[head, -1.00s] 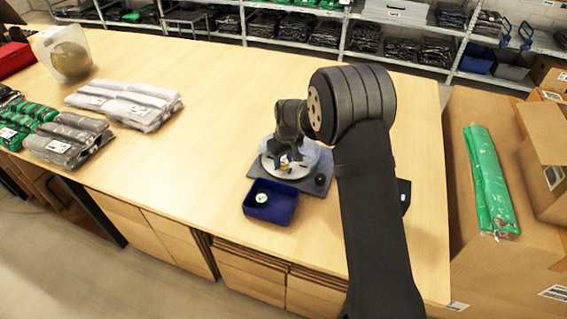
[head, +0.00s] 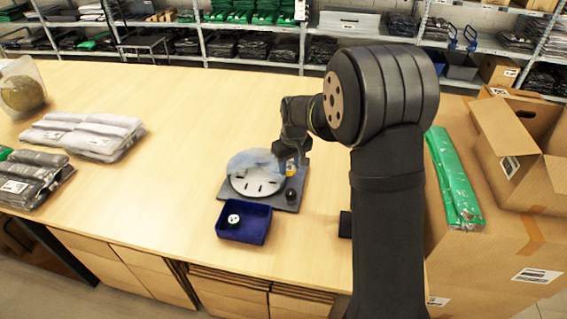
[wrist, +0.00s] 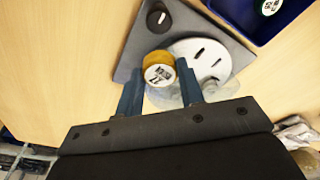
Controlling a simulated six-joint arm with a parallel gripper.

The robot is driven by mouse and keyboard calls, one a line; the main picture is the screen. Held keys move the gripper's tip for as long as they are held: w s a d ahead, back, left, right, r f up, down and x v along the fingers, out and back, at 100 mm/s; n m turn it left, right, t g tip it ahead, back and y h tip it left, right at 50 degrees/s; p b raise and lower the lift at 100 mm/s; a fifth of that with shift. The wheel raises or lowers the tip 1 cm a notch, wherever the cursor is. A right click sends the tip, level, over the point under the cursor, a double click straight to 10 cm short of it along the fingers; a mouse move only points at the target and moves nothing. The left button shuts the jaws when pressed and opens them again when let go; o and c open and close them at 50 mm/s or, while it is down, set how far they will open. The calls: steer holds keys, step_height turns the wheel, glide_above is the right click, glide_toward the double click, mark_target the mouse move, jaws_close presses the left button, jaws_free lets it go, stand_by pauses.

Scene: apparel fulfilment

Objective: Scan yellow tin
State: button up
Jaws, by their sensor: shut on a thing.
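The yellow tin (wrist: 158,64) is between the two blue fingers of my gripper (wrist: 157,80) in the wrist view. Its round face with a black-and-white printed label points toward the wrist camera. In the head view, a bit of the yellow tin (head: 291,170) shows just under my gripper (head: 290,158), at the right edge of a white slotted disc (head: 255,185). The disc is on a dark grey base plate (head: 226,191) with a black knob (head: 290,195). I cannot tell whether the tin touches the plate or disc.
A blue bin (head: 256,229) holding a small round tin with a white label (head: 233,219) stands in front of the plate. Bagged garments (head: 85,137) lie at left. Cartons (head: 510,245) stand at right. The table middle is clear.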

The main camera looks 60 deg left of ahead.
steer(key=d+m, duration=0.1)
steer(key=m, duration=0.1)
steer(key=f+m, duration=0.1)
steer(key=m, duration=0.2)
steer(key=d+f+m, duration=0.1)
steer(key=m, duration=0.1)
steer(key=shift+d+t, duration=0.35)
steer(key=shift+t, duration=0.05)
steer(key=d+f+m, duration=0.1)
steer(key=d+m, duration=0.1)
steer(key=m, duration=0.4)
steer(key=d+f+m+h, duration=0.1)
steer(key=d+f+m, duration=0.1)
steer(key=m, duration=0.5)
steer(key=d+f+m+h, duration=0.1)
steer(key=d+f+m, duration=0.1)
steer(key=m, duration=0.4)
steer(key=shift+w+d+m, duration=0.25)
steer(key=shift+d+m, duration=0.15)
steer(key=shift+d, duration=0.5)
steer(key=w+d+f, duration=0.1)
steer(key=w, duration=0.1)
steer(key=w+d+f, duration=0.1)
steer(key=d+f, duration=0.1)
steer(key=shift+w+d+f, duration=0.2)
steer(key=shift+w+d, duration=0.1)
steer(key=shift+w, duration=0.05)
steer(key=shift+a+r, duration=0.1)
